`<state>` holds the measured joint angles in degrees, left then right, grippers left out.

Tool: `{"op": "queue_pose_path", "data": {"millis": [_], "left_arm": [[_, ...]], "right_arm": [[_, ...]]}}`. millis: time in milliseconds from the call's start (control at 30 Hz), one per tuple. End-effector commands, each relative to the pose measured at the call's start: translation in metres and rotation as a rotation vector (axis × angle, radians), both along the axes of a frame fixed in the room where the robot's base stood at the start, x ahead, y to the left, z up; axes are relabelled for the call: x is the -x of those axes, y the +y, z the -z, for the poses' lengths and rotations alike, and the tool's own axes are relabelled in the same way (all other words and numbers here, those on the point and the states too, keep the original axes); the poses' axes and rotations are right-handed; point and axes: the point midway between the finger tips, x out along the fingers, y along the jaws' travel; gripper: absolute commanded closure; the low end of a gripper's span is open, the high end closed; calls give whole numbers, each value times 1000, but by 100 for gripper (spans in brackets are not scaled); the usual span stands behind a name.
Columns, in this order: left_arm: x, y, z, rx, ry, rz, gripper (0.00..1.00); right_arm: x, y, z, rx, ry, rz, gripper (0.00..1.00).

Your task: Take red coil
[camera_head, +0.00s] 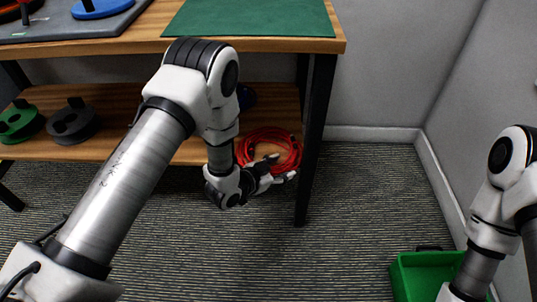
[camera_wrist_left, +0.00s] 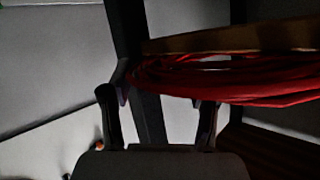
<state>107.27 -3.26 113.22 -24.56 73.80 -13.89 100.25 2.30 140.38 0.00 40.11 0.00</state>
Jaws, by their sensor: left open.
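The red coil (camera_head: 266,133) lies as a flat ring at the right end of the lower shelf, near the front edge. My left gripper (camera_head: 284,166) is open at the coil's front, its fingers overlapping the ring in the head view. In the left wrist view the red coil (camera_wrist_left: 255,88) shows edge-on, beyond and to the right of the open fingers (camera_wrist_left: 157,98). The right finger's tip is close to the coil's strands. I cannot tell if they touch. My right gripper is out of frame.
A black table leg (camera_head: 315,140) stands just right of the red coil. A green crate (camera_head: 402,275) sits on the floor.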

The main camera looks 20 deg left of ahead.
Motion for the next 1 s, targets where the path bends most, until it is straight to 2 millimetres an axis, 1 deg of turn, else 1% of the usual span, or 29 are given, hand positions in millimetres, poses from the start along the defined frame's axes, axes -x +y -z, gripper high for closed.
{"op": "queue_pose_path", "data": {"millis": [167,200,233,267,300,333,367,767,867,1000], "left_arm": [[-1,0,0,0,1,-1,40],[-1,0,0,0,1,-1,47],[-1,0,0,0,1,-1,58],[-1,0,0,0,1,-1,68],[-1,0,0,0,1,-1,82],[-1,0,0,0,1,-1,93],[-1,0,0,0,1,-1,100],[-1,0,-1,0,1,-1,100],[-1,0,-7,0,1,-1,100],[-1,0,-24,0,-1,-1,100]], "right_arm": [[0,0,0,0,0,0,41],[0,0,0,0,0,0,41],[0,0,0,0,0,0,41],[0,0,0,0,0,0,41],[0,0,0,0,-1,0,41],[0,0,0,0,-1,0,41],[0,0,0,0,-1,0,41],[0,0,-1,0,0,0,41],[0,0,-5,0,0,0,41],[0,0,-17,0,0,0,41]]}}
